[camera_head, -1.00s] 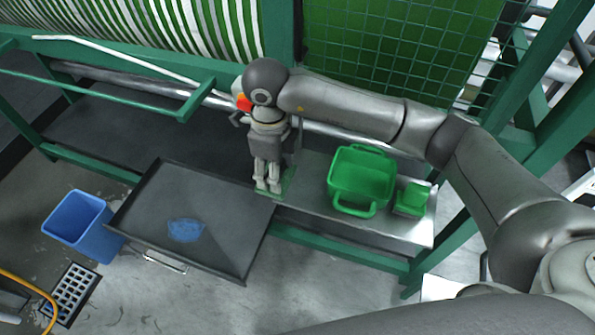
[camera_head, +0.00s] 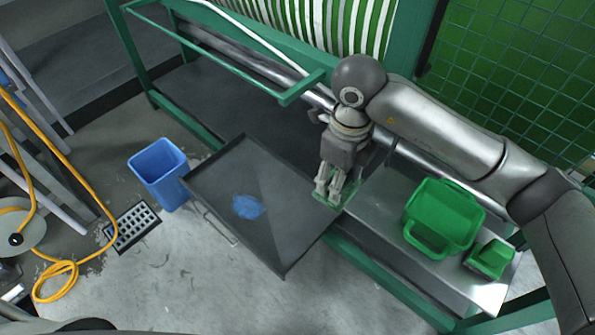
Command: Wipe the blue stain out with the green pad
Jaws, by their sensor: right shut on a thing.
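The blue stain (camera_head: 248,206) is an irregular patch near the middle of the dark tray (camera_head: 285,250). The green pad (camera_head: 325,199) is a flat piece under my right gripper (camera_head: 328,187), at the tray's right edge by the steel shelf. My right gripper points down and is shut on the pad. The stain lies to the left of the pad, apart from it. I cannot tell whether the pad touches the tray. My left gripper is not in view.
A green basket (camera_head: 442,218) and a small green box (camera_head: 489,259) stand on the steel shelf (camera_head: 375,220) at right. A blue bin (camera_head: 160,174) stands left of the tray. A green rail (camera_head: 230,60) runs behind. A yellow hose (camera_head: 75,190) lies at far left.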

